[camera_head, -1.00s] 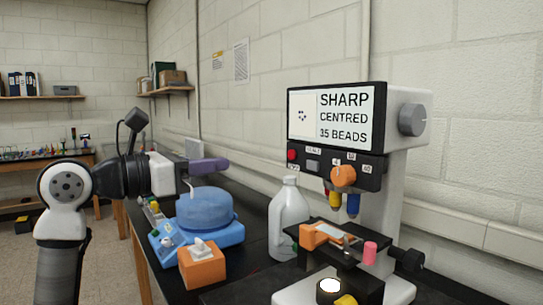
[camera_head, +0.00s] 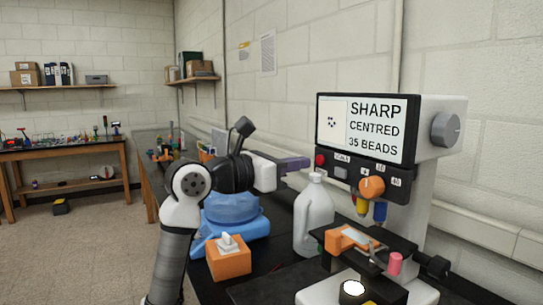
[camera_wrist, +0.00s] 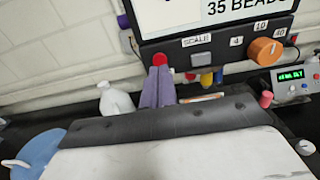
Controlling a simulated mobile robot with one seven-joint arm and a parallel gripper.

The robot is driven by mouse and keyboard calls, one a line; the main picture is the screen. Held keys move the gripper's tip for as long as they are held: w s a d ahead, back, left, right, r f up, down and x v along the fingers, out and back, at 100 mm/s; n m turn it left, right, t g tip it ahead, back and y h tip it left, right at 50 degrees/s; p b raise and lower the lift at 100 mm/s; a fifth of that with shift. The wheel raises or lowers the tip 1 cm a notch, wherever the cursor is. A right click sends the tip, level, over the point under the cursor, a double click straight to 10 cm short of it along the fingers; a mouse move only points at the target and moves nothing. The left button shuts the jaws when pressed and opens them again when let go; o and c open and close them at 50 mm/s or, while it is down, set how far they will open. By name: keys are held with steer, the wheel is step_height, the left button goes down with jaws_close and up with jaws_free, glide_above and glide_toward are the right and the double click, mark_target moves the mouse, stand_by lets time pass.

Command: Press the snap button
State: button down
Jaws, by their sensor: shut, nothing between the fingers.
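The microscope (camera_head: 450,110) stands at the right with a lit screen (camera_head: 374,128) reading "SHARP CENTRED 35 BEADS". On the black panel below the screen is a red button (camera_head: 320,159), left of a grey button (camera_head: 341,172) by the SCALE label. The red button (camera_wrist: 160,59) also shows in the wrist view; no label on it is readable. My gripper (camera_head: 307,162) is shut and empty, its purple fingers pointing at the panel. In the wrist view the fingertips (camera_wrist: 158,70) overlap the red button's lower edge; I cannot tell whether they touch it.
A white bottle (camera_head: 314,218) stands below my gripper, beside the microscope. An orange tissue box (camera_head: 229,262) and a blue device (camera_head: 233,215) are on the bench to the left. An orange knob (camera_head: 371,188) and objective lenses (camera_head: 380,212) sit right of the buttons.

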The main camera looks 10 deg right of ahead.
mark_target(319, 161)
steer(key=shift+p+x, duration=0.4)
steer(key=shift+x, duration=0.95)
steer(key=shift+b+x, duration=0.3)
steer(key=shift+x, duration=0.45)
steer(key=shift+s+a+f, duration=0.1)
steer(key=shift+s+a, duration=0.05)
steer(key=shift+a, duration=0.3)
steer(key=b+v, duration=0.4)
steer(key=v, duration=0.9)
steer(key=shift+a, duration=0.3)
